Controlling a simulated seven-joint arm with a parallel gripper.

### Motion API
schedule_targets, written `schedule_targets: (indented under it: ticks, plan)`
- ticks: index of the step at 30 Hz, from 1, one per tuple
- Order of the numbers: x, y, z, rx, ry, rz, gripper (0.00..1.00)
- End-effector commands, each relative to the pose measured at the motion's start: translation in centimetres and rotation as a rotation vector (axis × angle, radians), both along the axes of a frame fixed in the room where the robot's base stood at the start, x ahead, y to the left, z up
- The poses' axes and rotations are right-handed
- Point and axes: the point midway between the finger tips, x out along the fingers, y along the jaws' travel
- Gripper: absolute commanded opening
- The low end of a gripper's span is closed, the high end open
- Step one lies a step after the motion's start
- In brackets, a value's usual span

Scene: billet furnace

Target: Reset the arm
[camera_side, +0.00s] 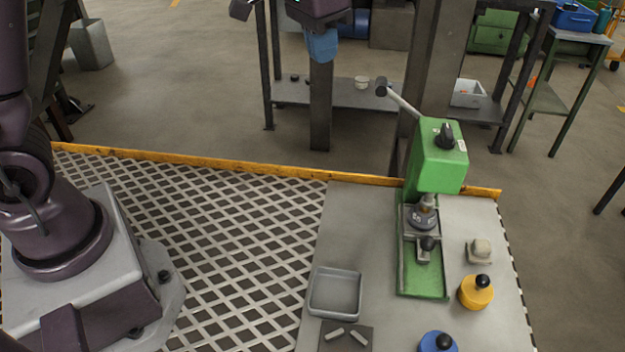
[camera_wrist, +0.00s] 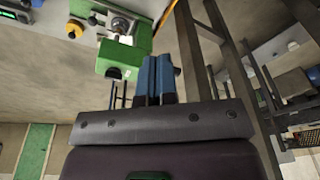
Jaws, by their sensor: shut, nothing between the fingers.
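My gripper (camera_side: 322,45) hangs at the top of the side view, above and beyond the table's far edge, up and left of the green press. Its blue fingers are shut together and hold nothing. In the wrist view the fingers (camera_wrist: 154,78) lie side by side, with the green press (camera_wrist: 122,58) just to their left. In the side view the green press (camera_side: 437,165) stands upright on the grey plate at the table's right, its lever raised to the upper left. Most of my forearm is out of the frame.
On the plate are an empty grey tray (camera_side: 335,292), a dark pad (camera_side: 334,346) with two small light bars, a yellow knobbed piece (camera_side: 476,292), a blue one (camera_side: 437,341) and a pale block (camera_side: 480,249). Shelving stands behind.

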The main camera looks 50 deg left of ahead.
Motion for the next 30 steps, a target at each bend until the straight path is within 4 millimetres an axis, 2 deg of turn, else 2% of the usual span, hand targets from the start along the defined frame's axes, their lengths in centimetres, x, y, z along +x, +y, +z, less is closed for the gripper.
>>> schedule_targets:
  ticks: [1,9,12,15,20,24,30]
  plan:
    - [-2.5,0.3,0.8,0.002,-0.017,0.017,0.0]
    - [-13.7,1.5,1.7,-0.003,-0.114,0.088,0.0]
    - [-17.2,1.8,1.4,-0.008,-0.16,0.106,0.0]
    - [-19.8,2.0,1.1,-0.014,-0.205,0.115,0.0]
    - [-21.7,2.1,1.6,-0.021,-0.275,0.119,0.0]
    - [-21.8,2.1,2.5,-0.024,-0.317,0.119,0.0]
    - [-21.8,2.1,2.6,-0.023,-0.318,0.118,0.0]
